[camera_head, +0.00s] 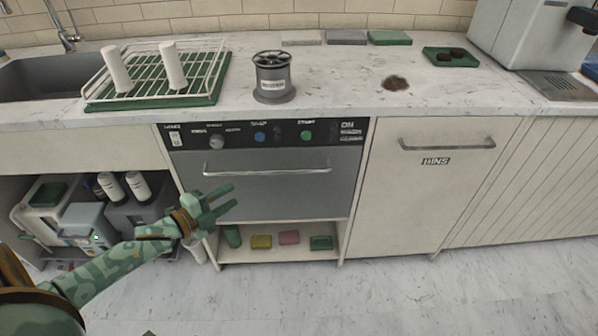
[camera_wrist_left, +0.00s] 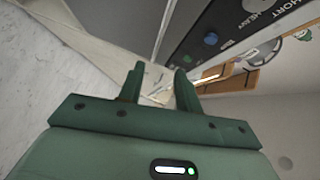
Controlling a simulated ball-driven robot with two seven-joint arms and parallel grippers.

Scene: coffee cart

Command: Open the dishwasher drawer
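The dishwasher (camera_head: 262,180) stands under the counter with its grey drawer front flush and shut. A long metal bar handle (camera_head: 267,172) runs across the top of the drawer front, below a black control panel (camera_head: 262,133) with knobs and buttons. My left gripper (camera_head: 226,198) is in front of the left part of the drawer, a little below the handle's left end, and appears apart from it. In the left wrist view its two green fingers (camera_wrist_left: 158,84) are spread with nothing seen between them. My right gripper is not in view.
A bins cabinet (camera_head: 420,185) is to the right. An open bay with containers (camera_head: 85,215) is at left. Sponges (camera_head: 289,238) lie on the shelf below.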

